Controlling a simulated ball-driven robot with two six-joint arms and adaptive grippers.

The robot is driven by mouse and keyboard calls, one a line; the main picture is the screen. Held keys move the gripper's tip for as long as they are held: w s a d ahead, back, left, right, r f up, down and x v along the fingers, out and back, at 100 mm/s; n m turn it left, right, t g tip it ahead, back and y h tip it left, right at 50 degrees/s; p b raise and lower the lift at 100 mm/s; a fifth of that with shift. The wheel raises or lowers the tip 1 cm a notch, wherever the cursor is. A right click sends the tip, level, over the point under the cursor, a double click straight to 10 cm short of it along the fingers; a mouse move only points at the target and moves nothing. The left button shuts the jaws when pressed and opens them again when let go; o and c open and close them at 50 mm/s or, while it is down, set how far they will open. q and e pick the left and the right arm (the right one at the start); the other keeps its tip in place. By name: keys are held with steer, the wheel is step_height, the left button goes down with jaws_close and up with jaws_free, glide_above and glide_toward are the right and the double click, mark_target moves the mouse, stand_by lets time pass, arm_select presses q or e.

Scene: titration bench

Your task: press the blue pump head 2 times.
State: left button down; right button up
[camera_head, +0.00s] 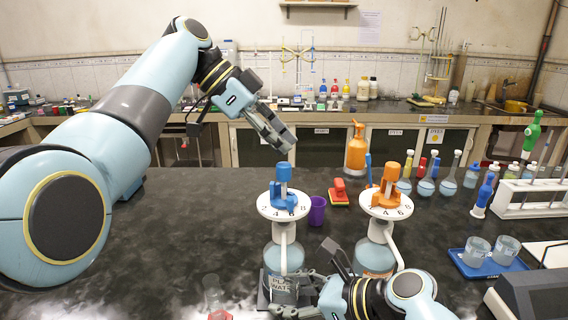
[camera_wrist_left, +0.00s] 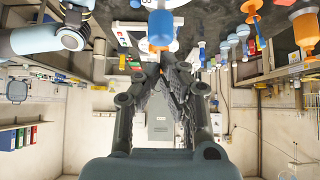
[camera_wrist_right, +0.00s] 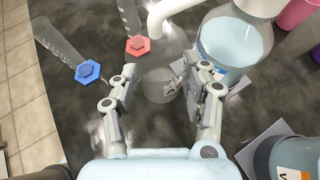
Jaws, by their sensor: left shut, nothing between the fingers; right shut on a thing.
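The blue pump head (camera_head: 283,192) stands upright in a white numbered disc (camera_head: 268,211) on top of a clear bottle (camera_head: 286,257). The bottle also shows in the right wrist view (camera_wrist_right: 234,42). My left gripper (camera_head: 281,141) is shut and empty, a little above the blue pump head and apart from it. Its closed fingers show in the left wrist view (camera_wrist_left: 168,66). My right gripper (camera_head: 285,298) is low in front of the bottle, shut on what looks like a small glass beaker (camera_wrist_right: 160,88) near the white spout (camera_wrist_right: 170,12).
A similar orange pump head (camera_head: 386,192) stands just right of the blue one. Two cylinders with a blue base (camera_wrist_right: 88,71) and a red base (camera_wrist_right: 138,46) are near my right gripper. The table's left side is clear.

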mark_target(279, 164)
arm_select(q)
steer(key=shift+f, duration=0.15)
steer(key=shift+f, duration=0.6)
steer(key=shift+s+f, duration=0.1)
steer(key=shift+f, duration=1.7)
stand_by(1.4)
steer(key=shift+r, duration=2.45)
steer(key=shift+f, duration=0.2)
